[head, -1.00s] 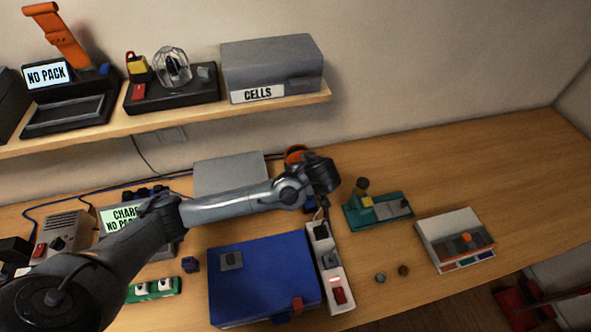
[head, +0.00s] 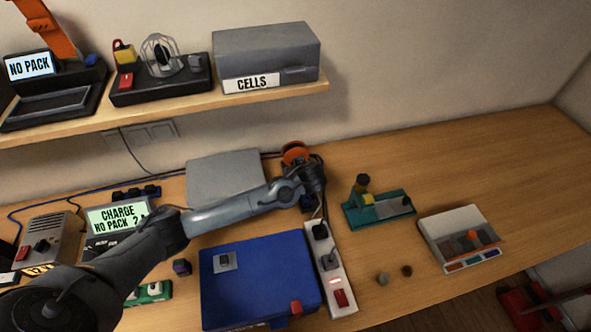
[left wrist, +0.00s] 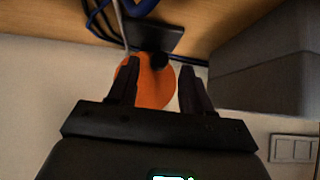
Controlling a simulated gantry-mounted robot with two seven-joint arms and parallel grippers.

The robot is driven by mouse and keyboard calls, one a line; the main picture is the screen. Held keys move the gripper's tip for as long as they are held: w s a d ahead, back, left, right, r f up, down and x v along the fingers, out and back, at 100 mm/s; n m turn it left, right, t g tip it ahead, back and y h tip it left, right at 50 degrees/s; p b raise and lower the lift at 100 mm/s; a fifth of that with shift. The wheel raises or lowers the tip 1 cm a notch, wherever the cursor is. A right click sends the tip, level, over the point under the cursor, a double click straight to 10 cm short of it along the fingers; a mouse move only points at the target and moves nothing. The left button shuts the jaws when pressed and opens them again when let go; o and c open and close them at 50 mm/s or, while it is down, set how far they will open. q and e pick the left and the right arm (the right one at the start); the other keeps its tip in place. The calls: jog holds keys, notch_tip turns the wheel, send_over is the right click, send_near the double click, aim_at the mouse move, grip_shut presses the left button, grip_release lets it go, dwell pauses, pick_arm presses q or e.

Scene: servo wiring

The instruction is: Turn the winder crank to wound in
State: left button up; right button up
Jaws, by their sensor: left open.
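The winder shows as an orange disc (head: 294,151) at the back of the bench by the wall, partly behind my left arm. In the left wrist view its orange face (left wrist: 153,88) fills the space between my fingers, with a small dark knob (left wrist: 158,61) near its edge. My left gripper (left wrist: 158,68) is open, one finger on either side of the knob. I cannot tell whether either finger touches it. In the head view the fingertips are hidden behind my wrist. My right gripper is not in view.
A grey flat box (head: 222,178) stands left of the winder. Blue cable (left wrist: 142,8) runs close by. A power strip (head: 330,268) and blue case (head: 256,280) lie in front; a green fixture (head: 380,207) stands to the right.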

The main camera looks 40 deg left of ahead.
pick_arm(q)
jog(key=shift+x, duration=1.15)
grip_shut()
